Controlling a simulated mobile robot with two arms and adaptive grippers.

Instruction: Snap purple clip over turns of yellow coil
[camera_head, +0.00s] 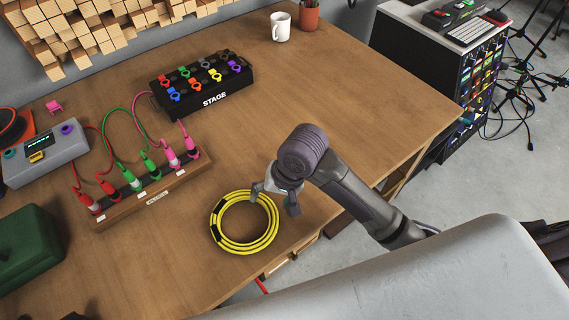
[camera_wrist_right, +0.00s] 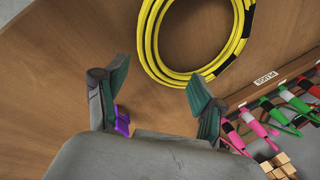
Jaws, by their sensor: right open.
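The yellow coil (camera_head: 245,222) lies flat on the wooden bench near its front edge, with dark bands around its turns. It also shows at the top of the right wrist view (camera_wrist_right: 150,45). My right gripper (camera_head: 276,200) is above the bench at the coil's far right side, fingers pointing down. In the wrist view its two fingers (camera_wrist_right: 163,88) are wide apart with nothing between their tips. A purple clip (camera_wrist_right: 122,121) shows partly behind the left finger in the wrist view; I cannot tell whether it touches that finger. It is hidden in the head view. My left gripper is out of view.
A wooden plug holder (camera_head: 153,190) with several coloured plugs and cables stands left of the coil. A black STAGE box (camera_head: 205,85) with coloured clips, one purple, is behind. A grey device (camera_head: 45,152) and green case (camera_head: 28,248) are at left. Bare bench lies right of the box.

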